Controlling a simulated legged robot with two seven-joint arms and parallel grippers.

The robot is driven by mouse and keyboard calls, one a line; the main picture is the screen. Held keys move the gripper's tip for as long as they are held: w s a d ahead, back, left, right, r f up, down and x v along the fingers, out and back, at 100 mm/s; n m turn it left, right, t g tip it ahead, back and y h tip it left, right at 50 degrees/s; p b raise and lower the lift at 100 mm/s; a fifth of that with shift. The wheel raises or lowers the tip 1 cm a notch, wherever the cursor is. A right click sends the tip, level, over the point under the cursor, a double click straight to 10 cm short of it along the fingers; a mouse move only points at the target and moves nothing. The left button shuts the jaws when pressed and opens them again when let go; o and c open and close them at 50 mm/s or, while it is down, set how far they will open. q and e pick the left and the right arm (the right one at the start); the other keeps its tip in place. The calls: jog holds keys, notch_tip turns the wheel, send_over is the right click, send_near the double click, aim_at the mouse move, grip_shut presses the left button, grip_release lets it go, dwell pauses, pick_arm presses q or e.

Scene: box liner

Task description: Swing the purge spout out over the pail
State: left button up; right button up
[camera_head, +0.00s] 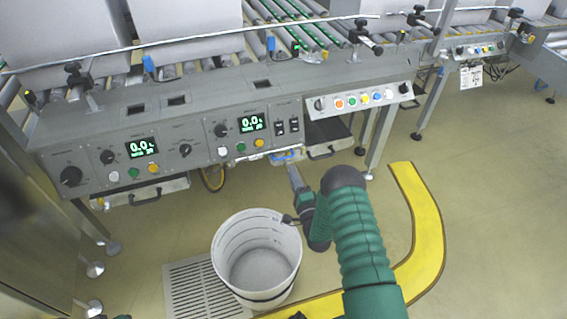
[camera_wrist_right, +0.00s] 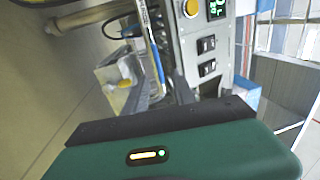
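The white pail (camera_head: 227,245) stands upright on the floor below the console, open at the top, with dark level lines inside. A short grey tube (camera_head: 295,178), which looks like the purge spout, comes down from under the console beside the pail's far right side, not over its mouth. My right gripper (camera_head: 296,218) is at the pail's right rim, close to the tube's lower end. Its fingers are small and partly hidden, so I cannot tell whether they touch the tube. The wrist view shows a dark finger part (camera_wrist_right: 181,88) near the console.
The grey console (camera_head: 205,128) with knobs and displays overhangs the pail's far side. A floor grate (camera_head: 198,290) lies left of the pail. A yellow floor strip (camera_head: 428,225) curves at the right. Floor at the right is clear.

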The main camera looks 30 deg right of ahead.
aim_at(286, 157)
jog(key=b+x, duration=0.2)
jog(key=x, duration=0.6)
jog(key=shift+b, duration=0.4)
jog(key=shift+a, duration=0.1)
jog(key=c, duration=0.7)
grip_shut()
jog(key=shift+r, duration=0.2)
